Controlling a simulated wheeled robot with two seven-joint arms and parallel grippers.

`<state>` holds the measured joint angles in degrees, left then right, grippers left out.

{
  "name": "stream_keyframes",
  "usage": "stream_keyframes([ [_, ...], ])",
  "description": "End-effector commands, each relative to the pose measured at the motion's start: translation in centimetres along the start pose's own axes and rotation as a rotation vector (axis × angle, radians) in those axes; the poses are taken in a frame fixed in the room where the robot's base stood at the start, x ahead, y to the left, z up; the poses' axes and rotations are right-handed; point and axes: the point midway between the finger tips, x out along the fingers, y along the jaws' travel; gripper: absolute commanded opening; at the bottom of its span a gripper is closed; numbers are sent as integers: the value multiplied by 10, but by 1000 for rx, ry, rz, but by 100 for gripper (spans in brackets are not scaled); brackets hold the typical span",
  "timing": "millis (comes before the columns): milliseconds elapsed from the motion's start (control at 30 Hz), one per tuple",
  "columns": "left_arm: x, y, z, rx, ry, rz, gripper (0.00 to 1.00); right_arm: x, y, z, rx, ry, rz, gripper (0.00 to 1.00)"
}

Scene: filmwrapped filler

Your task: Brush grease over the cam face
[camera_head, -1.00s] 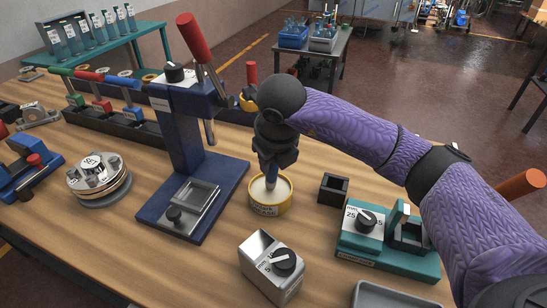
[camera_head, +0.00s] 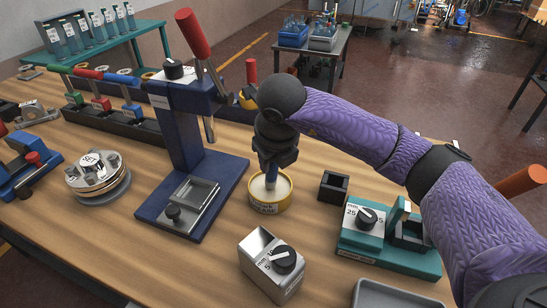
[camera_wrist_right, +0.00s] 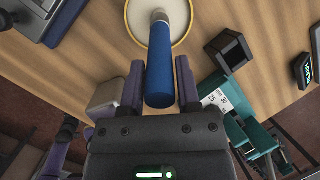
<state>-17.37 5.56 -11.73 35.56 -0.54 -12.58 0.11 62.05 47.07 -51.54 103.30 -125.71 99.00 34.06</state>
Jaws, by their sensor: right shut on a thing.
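My right gripper (camera_head: 272,166) is shut on the blue handle of a brush (camera_head: 271,178), held upright over a yellow grease tin (camera_head: 268,206). In the right wrist view the blue handle (camera_wrist_right: 160,72) lies between the two fingers (camera_wrist_right: 160,85), and its lower end is inside the rim of the tin (camera_wrist_right: 129,22). The bristles are hidden, so I cannot tell how deep they sit in the pale grease. I cannot make out for sure which part bears the cam face. My left gripper is not in view.
A blue lever press (camera_head: 190,140) stands just left of the tin. A small black box (camera_head: 333,187), a teal fixture (camera_head: 385,257) and a silver box with a knob (camera_head: 258,250) stand to the right and front. A round metal stack (camera_head: 97,190) sits at left.

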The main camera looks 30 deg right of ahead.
Motion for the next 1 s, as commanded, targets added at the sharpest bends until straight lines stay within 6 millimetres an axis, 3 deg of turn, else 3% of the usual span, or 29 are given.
stream_keyframes([
  [433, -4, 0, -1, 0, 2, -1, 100, -3, 0, 0, -1, 5, 1, 0],
  [1000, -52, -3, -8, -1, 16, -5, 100, -64, -10, 21, -1, 1, 0, 0],
])
